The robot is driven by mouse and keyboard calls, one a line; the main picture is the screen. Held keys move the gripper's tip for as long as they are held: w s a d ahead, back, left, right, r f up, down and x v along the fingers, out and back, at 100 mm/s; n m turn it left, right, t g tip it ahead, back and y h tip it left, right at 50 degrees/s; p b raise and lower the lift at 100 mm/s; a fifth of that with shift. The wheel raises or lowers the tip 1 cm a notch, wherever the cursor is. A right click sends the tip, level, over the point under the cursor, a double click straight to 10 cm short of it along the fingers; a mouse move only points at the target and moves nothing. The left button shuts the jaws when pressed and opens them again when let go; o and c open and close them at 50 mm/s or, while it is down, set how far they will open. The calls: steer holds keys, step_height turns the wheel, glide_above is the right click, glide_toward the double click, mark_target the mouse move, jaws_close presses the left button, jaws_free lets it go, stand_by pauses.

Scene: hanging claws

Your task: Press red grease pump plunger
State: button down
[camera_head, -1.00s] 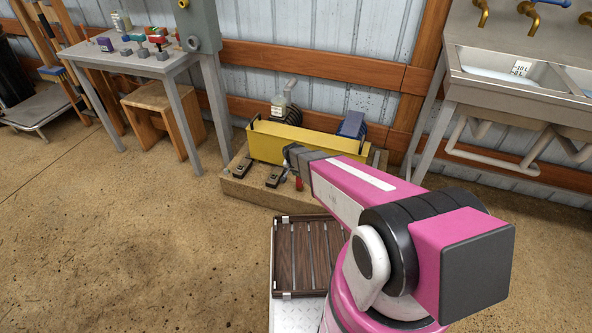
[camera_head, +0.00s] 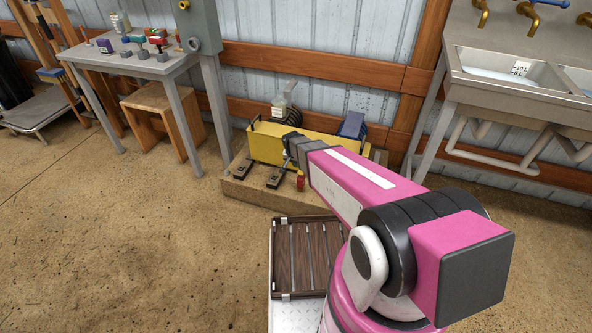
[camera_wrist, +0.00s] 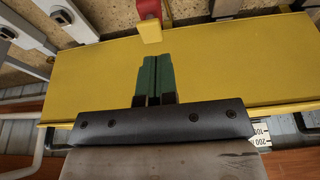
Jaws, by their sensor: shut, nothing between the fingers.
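A small red upright object with a yellow part, which looks like the grease pump (camera_head: 300,182), stands on the wooden platform in front of the yellow box. Its red and yellow end (camera_wrist: 150,28) shows at the top of the wrist view, just beyond my fingertips and apart from them. My gripper (camera_wrist: 156,57) has two green fingers side by side, shut and empty, over the yellow surface. In the head view my gripper's grey end is above the yellow box; its fingertips are hard to make out there. The lower part of the pump is cut off in the wrist view.
The yellow box (camera_head: 265,145) sits on a wooden platform (camera_head: 235,188) with dark pedals (camera_head: 274,178) in front. A blue item (camera_head: 352,124) is behind it. A slatted dark crate (camera_head: 285,250) lies nearer me. A table stands left, a sink right.

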steer(key=v, duration=0.5)
steer(key=shift+w, duration=0.1)
stand_by(0.5)
